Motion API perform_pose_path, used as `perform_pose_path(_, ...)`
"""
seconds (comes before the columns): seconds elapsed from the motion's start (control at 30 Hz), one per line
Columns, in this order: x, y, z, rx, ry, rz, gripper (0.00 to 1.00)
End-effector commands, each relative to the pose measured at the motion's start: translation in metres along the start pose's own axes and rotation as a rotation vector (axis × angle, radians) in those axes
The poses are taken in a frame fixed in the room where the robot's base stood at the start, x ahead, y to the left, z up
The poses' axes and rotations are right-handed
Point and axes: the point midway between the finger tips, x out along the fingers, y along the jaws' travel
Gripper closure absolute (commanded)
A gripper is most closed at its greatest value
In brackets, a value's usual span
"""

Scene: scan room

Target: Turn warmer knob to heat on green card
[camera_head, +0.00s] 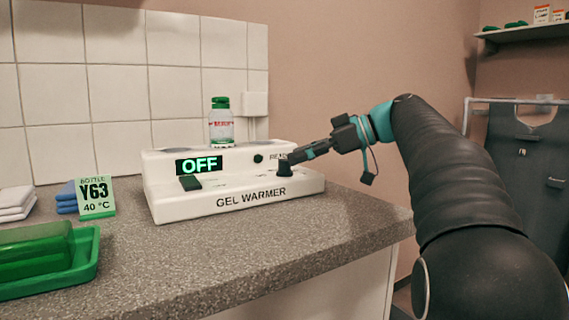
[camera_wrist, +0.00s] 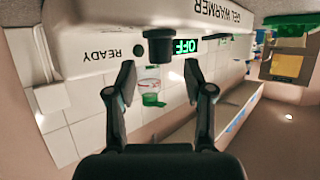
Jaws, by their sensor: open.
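The white gel warmer (camera_head: 243,199) stands on the counter, its display (camera_head: 199,165) reading OFF in green. A dark knob (camera_head: 284,168) sits at its right end; the wrist view shows the knob (camera_wrist: 159,46) too. My gripper (camera_head: 296,157) is open right by the knob. In the wrist view, my fingertips (camera_wrist: 160,74) are spread to either side of the knob's line, with the knob just beyond them; contact cannot be told. A green-capped bottle (camera_head: 221,123) stands at the warmer's back.
A green tray (camera_head: 84,262) holding a green item lies at the front left. Folded blue cloths (camera_head: 66,196) and white cloths (camera_head: 15,203) lie behind it. A dark round lamp (camera_head: 258,158) by READY looks unlit. The counter (camera_head: 270,237) before the warmer is clear.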

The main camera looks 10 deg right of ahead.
Motion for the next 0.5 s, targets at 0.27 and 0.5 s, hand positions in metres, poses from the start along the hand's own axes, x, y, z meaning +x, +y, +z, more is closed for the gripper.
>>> perform_pose_path(0.27, 0.035, -0.001, 0.0, -0.001, -0.001, -0.003, 0.48)
perform_pose_path(0.5, 0.042, 0.0, 0.0, -0.001, -0.001, -0.001, 0.48)
